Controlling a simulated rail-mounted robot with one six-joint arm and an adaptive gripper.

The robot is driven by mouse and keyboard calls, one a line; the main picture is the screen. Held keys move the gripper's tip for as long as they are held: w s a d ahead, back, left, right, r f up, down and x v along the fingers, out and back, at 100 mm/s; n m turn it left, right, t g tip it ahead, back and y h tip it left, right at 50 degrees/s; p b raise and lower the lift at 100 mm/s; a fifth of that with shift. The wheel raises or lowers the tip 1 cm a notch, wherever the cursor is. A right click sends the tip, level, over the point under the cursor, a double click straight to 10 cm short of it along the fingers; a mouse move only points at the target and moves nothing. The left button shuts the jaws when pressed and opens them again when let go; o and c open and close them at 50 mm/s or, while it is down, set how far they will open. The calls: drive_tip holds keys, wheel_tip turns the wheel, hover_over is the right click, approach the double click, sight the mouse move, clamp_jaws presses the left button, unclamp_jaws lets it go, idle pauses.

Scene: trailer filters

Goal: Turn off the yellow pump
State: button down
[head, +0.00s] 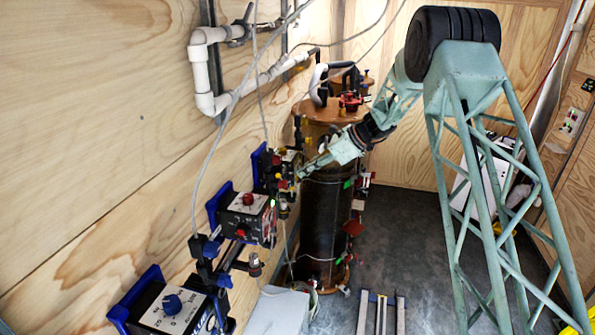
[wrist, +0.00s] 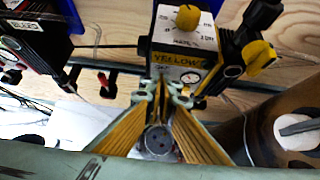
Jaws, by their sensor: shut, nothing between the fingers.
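The yellow pump (wrist: 185,48) is a box with a white face, a yellow dial knob and a "YELLOW" label, at the top middle of the wrist view. In the head view the yellow pump (head: 276,165) is the farthest of the wall pumps, small and partly behind other parts. My gripper (wrist: 163,97) has its fingertips just below the labelled edge of the pump. They are close together with nothing held; I cannot tell if they touch the pump. In the head view my gripper (head: 303,173) reaches the pump from the right. The pump's switch is not clearly visible.
A red-knobbed pump (head: 247,212) and a blue-knobbed pump (head: 172,305) sit nearer along the wall. A tall dark cylinder (head: 328,215) stands right beside the yellow pump. A yellow valve handle (wrist: 260,57) juts out at the pump's right. Hoses run above.

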drive_tip(key=shift+d+f, duration=0.1)
drive_tip(key=shift+r, duration=0.2)
drive_tip(key=shift+r+p, duration=0.5)
drive_tip(key=shift+r, duration=0.1)
drive_tip(key=shift+d, duration=0.15)
idle(0.4)
drive_tip(key=p+v, duration=0.1)
drive_tip(key=v, duration=1.2)
drive_tip(key=shift+s, duration=0.1)
